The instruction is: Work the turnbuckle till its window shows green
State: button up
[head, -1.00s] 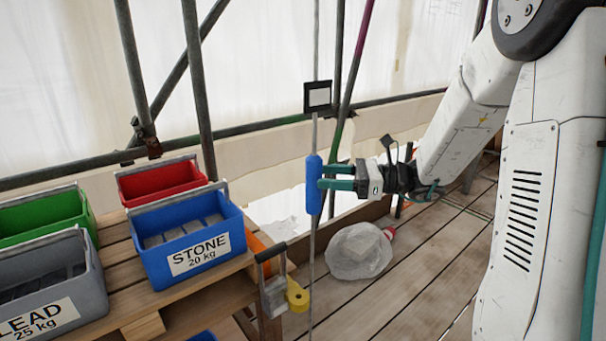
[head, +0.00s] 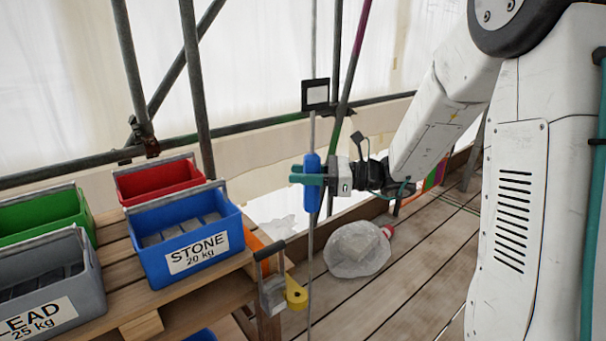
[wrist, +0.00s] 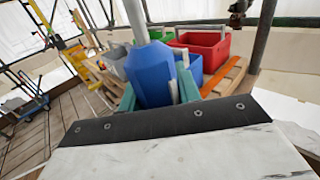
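The turnbuckle is a blue body (head: 312,190) on a thin vertical rod. A black-framed plate with a pale pane (head: 316,93) sits on the rod above it; no green shows on it. My gripper (head: 305,174) reaches in from the right, its teal fingers level with the upper part of the blue body and their tips past it on the left. In the wrist view the blue body (wrist: 151,72) stands between the two fingers (wrist: 157,94), close to the left one, with a narrow gap at the right one. The gripper looks open around it.
A blue STONE tub (head: 187,238), a red tub (head: 160,181), a green tub (head: 45,217) and a grey LEAD tub (head: 45,285) stand on a pallet at left. A padlock-like shackle piece and yellow roll (head: 296,294) hang beside the rod. A translucent bag (head: 357,250) lies on the planks.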

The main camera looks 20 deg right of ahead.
jog(key=shift+n+g, duration=0.3)
jog(key=shift+s+n+g+y, duration=0.1)
jog(key=shift+s+n+g, duration=0.15)
jog(key=shift+n+g, duration=1.55)
jog(key=shift+s+n+g+y, duration=0.15)
jog(key=shift+n+g, duration=0.85)
jog(key=shift+g, duration=1.6)
jog(key=shift+s+n+g+y, duration=0.1)
jog(key=shift+s+n+g, duration=0.2)
jog(key=shift+n+g, duration=1.5)
jog(key=shift+g, duration=0.7)
jog(key=o, duration=1)
jog(key=shift+c, duration=0.2)
